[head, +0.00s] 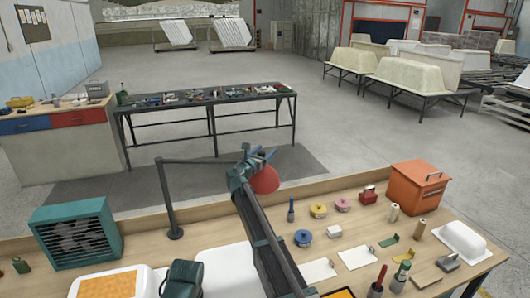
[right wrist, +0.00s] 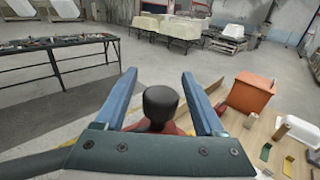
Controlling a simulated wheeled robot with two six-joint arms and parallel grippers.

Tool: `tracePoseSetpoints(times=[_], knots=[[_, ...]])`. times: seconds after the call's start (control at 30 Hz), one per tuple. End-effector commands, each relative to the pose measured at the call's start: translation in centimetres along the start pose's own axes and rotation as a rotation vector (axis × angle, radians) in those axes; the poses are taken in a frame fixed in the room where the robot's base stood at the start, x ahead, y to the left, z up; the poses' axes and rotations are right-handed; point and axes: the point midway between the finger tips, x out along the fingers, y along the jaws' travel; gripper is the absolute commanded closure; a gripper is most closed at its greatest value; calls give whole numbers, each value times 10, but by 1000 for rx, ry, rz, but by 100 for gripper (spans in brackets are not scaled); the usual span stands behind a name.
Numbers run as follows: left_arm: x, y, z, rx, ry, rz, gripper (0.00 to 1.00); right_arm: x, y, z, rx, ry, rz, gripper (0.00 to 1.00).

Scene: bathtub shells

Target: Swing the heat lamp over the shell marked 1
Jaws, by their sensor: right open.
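The heat lamp has a dark post (head: 172,205) on a round base, a thin horizontal arm, and a red shade (head: 265,180) at its right end. My right gripper (head: 262,156) is at the shade, its blue fingers open. In the right wrist view, the lamp's black knob (right wrist: 160,102) stands between the open fingers, with red shade behind it; I cannot tell whether they touch it. One white shell (head: 70,291) with an orange patch is at the bottom left. Another white shell (head: 232,266) is partly behind my right arm. No number shows on either. My left fingers do not show.
A teal fan heater (head: 75,232) stands left of the post. Right of my arm are tape rolls (head: 303,237), white cards (head: 356,257), small tools and an orange box (head: 418,187). A white tub-shaped piece (head: 462,240) lies at the right edge. Bench room around the post is clear.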

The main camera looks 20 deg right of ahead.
Motion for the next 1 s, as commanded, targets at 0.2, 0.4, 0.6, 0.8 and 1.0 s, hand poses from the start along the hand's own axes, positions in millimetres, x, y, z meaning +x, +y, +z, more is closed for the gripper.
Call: tracePoseSetpoints(times=[0.2,0.4,0.6,0.8,1.0], knots=[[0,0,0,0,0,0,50,0,0,0,0,0,0,42],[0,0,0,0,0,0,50,0,0,0,0,0,0,78],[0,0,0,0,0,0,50,0,0,0,0,0,0,100],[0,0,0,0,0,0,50,0,0,0,0,0,0,100],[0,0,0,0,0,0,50,0,0,0,0,0,0,100]])
